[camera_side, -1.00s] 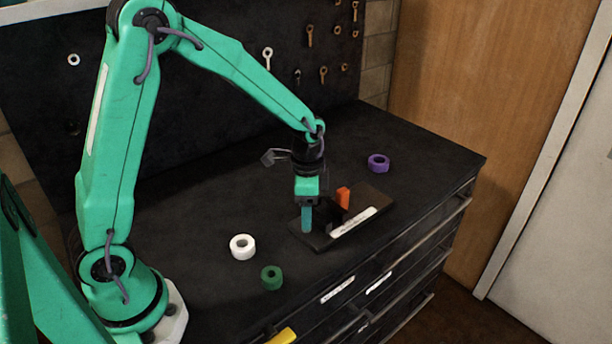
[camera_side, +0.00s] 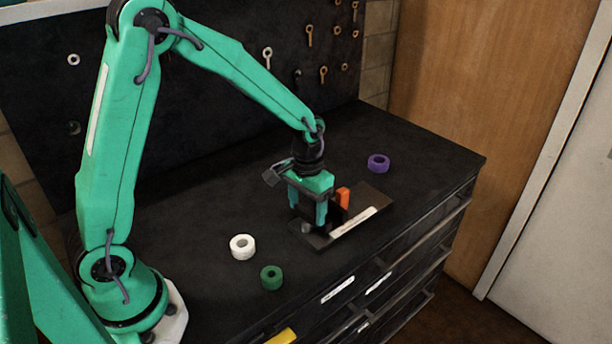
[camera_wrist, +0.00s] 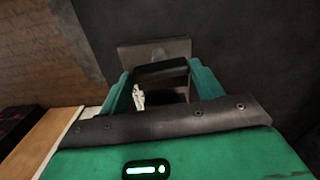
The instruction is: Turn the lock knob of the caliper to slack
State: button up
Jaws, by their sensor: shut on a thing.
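The caliper fixture's dark base plate (camera_side: 372,195) lies on the black bench top, with a white label strip (camera_side: 352,222) along its front edge. An orange upright piece (camera_side: 343,197) stands on it, just right of my gripper. My gripper (camera_side: 307,208) points down over the plate's left part, its two green fingers side by side. In the wrist view my gripper (camera_wrist: 158,76) has its fingers on either side of a dark block, which I take to be the lock knob (camera_wrist: 165,73). A white mark shows by the left finger. The knob is mostly hidden in the side view.
A white ring (camera_side: 242,247) and a green nut (camera_side: 271,277) lie on the bench left of the plate. A purple nut (camera_side: 378,163) lies behind it. A pegboard with hanging tools (camera_side: 267,57) stands at the back. The bench between is clear.

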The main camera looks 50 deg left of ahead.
aim_at(307, 210)
jog(key=n, duration=0.3)
jog(key=shift+n, duration=2.4)
jog(key=o, duration=1)
jog(key=shift+r, duration=0.15)
notch_tip(307, 210, up, 7)
jog(key=shift+r, duration=0.3)
